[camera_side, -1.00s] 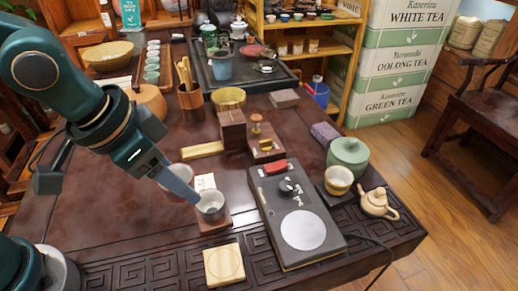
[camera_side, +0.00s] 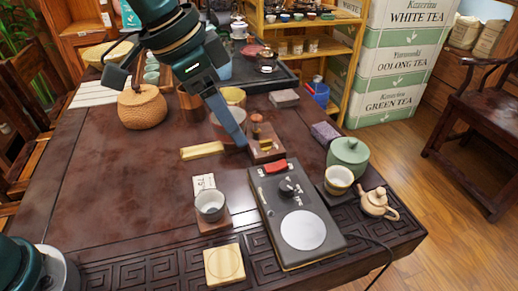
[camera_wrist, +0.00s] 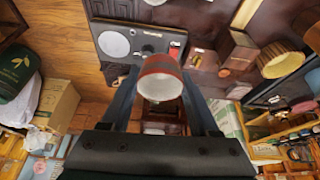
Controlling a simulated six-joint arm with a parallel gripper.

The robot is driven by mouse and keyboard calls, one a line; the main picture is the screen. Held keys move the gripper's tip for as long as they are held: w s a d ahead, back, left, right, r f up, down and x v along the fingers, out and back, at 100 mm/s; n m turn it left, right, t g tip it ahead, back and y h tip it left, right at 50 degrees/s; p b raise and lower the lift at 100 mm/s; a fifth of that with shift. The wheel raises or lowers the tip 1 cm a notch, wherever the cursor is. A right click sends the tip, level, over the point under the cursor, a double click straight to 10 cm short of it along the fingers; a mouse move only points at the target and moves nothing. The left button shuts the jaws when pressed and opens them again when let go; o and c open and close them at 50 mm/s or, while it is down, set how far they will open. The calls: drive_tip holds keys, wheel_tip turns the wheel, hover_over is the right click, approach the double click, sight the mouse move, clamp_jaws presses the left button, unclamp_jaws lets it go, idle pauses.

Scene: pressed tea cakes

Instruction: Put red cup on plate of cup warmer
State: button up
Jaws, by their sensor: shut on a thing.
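The red cup (camera_wrist: 162,78), with its pale opening toward the wrist camera, is between my gripper's (camera_wrist: 165,95) two fingers. In the side view my gripper (camera_side: 238,140) holds the cup (camera_side: 237,116) above the table, partly hidden behind a finger. The cup warmer (camera_side: 268,203) is a dark flat box with a round white plate (camera_side: 303,230) at its near end, a knob and a red switch. The plate is bare. The cup is up and left of the plate in the side view. The warmer (camera_wrist: 143,41) and plate (camera_wrist: 113,44) also show at the top of the wrist view.
A grey cup (camera_side: 209,204) stands on a wooden coaster left of the warmer. A square wooden coaster (camera_side: 224,265) lies in front. Wooden blocks (camera_side: 265,149) lie behind the warmer.

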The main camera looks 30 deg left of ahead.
sight(245, 114)
drive_tip(key=shift+w+d+f+m, duration=0.2)
drive_tip(key=shift+w+d+f, duration=0.25)
drive_tip(key=shift+w+d, duration=0.15)
drive_tip(key=shift+w+d+f+m, duration=0.2)
drive_tip(key=shift+w+d+f, duration=0.25)
drive_tip(key=shift+d, duration=0.2)
drive_tip(key=s+d+f, duration=0.1)
drive_tip(key=d+f, duration=0.1)
drive_tip(key=d, duration=0.1)
drive_tip(key=s+d+f, duration=0.1)
drive_tip(key=d+f, duration=0.2)
drive_tip(key=d, duration=0.1)
drive_tip(key=s+d+f, duration=0.1)
drive_tip(key=d+f, duration=0.1)
drive_tip(key=d, duration=0.2)
drive_tip(key=shift+d+f, duration=0.1)
drive_tip(key=shift+f, duration=0.05)
drive_tip(key=shift+d+f, duration=0.1)
drive_tip(key=shift+f, duration=1.95)
drive_tip(key=shift+f, duration=0.15)
drive_tip(key=o, duration=1.3)
drive_tip(key=shift+o, duration=0.2)
